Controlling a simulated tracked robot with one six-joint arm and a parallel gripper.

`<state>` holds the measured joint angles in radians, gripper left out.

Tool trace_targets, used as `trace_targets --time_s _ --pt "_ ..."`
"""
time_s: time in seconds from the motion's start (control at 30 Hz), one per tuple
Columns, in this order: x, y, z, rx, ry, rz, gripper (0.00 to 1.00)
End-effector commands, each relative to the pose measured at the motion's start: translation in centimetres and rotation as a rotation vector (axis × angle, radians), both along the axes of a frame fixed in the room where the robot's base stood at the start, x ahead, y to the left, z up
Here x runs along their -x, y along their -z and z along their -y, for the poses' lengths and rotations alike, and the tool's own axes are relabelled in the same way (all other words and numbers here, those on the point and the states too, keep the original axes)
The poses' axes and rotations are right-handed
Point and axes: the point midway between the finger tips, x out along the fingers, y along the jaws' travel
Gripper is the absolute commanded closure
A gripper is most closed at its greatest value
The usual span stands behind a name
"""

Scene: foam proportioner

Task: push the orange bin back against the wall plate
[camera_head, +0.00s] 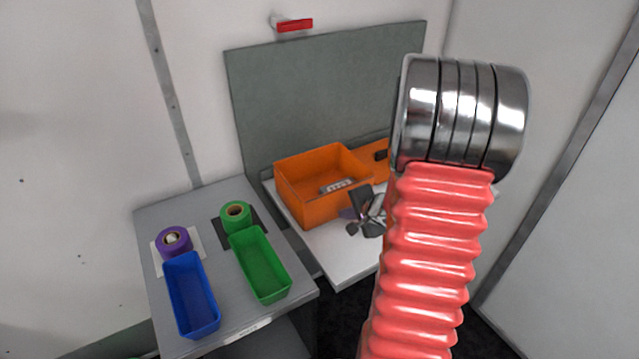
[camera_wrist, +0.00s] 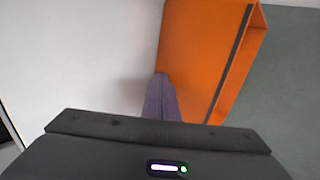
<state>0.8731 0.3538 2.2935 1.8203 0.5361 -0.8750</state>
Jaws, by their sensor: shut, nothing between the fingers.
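The orange bin (camera_head: 330,207) stands on a white shelf in front of the grey-green wall plate (camera_head: 310,95). A small light-coloured object with dark marks lies inside the bin. My gripper (camera_head: 357,221) is shut and empty at the bin's front right side; my red arm hides part of the area beside it. In the wrist view the bin's orange wall (camera_wrist: 205,60) fills the upper middle, and the purple-grey fingers (camera_wrist: 161,95) are right by it. I cannot tell whether they touch. The wall plate shows in the wrist view (camera_wrist: 292,90) at the right.
The white shelf (camera_head: 345,260) is bare in front of the bin. An orange item with a black part (camera_head: 381,155) is behind my arm. The grey table (camera_head: 215,215) at left holds a blue tray (camera_head: 192,298), a green tray (camera_head: 260,265), purple tape (camera_head: 172,242) and green tape (camera_head: 235,215).

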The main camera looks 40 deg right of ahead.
Motion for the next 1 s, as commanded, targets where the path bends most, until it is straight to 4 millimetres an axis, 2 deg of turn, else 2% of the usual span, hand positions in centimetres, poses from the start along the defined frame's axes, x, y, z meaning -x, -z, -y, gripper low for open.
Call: trace_targets --time_s 1.0 --pt "-4.3 0.0 0.4 0.000 -0.001 0.001 1.00"
